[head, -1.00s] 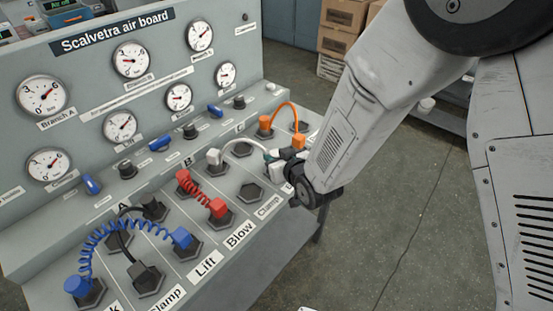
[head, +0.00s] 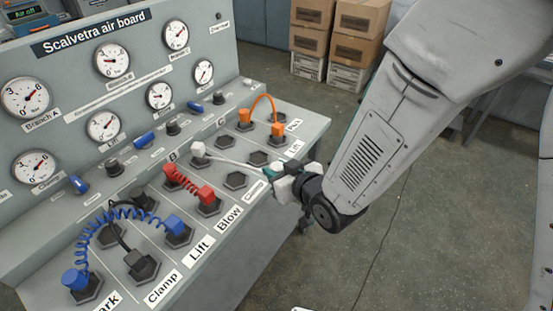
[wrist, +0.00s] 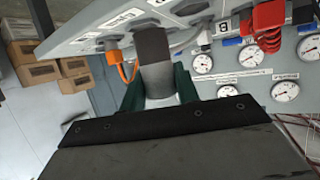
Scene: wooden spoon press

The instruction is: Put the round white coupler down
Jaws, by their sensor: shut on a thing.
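My gripper (head: 278,178) is shut on the round white coupler (head: 285,188) at the right front edge of the board's sloping deck. In the wrist view a pale round body (wrist: 160,88) sits between my green fingers. A white hose (head: 235,161) runs nearly straight from my gripper to its other white end (head: 198,148), which stands on a deck port. Much of the held coupler is hidden by my gripper. Its gap to the deck cannot be told.
Hexagonal empty ports (head: 236,180) lie left of my gripper. A red coiled hose (head: 188,184), a blue coiled hose (head: 112,219), a black hose (head: 122,232) and an orange hose (head: 262,101) occupy other ports. Open floor (head: 430,220) lies right. Boxes (head: 335,35) stand behind.

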